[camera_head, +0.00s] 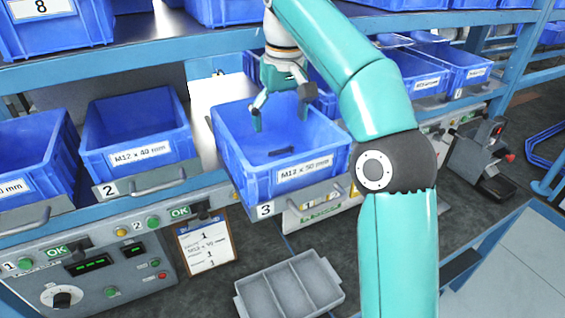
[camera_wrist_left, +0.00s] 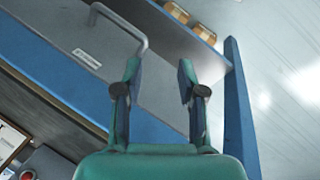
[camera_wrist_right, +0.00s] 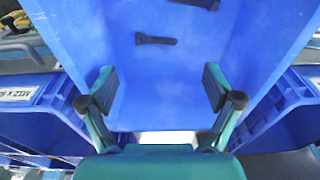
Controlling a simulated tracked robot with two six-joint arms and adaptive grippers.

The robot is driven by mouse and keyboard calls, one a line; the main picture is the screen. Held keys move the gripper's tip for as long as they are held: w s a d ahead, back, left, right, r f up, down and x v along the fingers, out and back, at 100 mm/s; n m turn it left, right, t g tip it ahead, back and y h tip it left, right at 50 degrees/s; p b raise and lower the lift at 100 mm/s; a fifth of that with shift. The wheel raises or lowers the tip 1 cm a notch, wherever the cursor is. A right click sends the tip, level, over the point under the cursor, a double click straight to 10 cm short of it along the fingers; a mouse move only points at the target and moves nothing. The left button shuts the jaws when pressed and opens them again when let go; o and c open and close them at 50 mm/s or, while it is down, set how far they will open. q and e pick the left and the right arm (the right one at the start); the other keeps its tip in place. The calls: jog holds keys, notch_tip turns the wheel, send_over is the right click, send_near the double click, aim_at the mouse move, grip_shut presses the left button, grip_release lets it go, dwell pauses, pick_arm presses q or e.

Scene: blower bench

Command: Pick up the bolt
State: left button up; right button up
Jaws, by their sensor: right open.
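A dark bolt (camera_wrist_right: 156,40) lies on the floor of the blue bin 3 (camera_head: 240,165), labelled M12 x 50 mm. In the head view it is a small dark shape (camera_head: 281,152). A second dark bolt (camera_wrist_right: 200,3) is cut off at the top edge of the right wrist view. My right gripper (camera_head: 280,122) is over bin 3, pointing down, with its fingers apart and nothing between them. In the right wrist view its fingertips (camera_wrist_right: 160,88) are below the bolt in the picture. My left gripper (camera_wrist_left: 159,82) is open and empty, away from the bins, outside the head view.
Bin 2 (camera_head: 92,165), labelled M12 x 40 mm, stands left of bin 3. More blue bins (camera_head: 420,84) stand on the right. A grey compartment tray (camera_head: 331,272) is below bin 3, beside a clipboard (camera_head: 205,245). A blue shelf edge (camera_head: 170,50) runs above the bins.

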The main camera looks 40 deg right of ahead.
aim_at(281, 149)
jog(key=f, duration=0.2)
jog(key=f+b, duration=0.1)
jog(key=f, duration=0.1)
jog(key=f+b, duration=0.1)
jog(key=f, duration=0.1)
jog(key=shift+d, duration=0.3)
jog(key=shift+w+f, duration=0.15)
jog(key=shift+f, duration=0.2)
jog(key=c, duration=1.2)
jog(key=shift+r, duration=0.2)
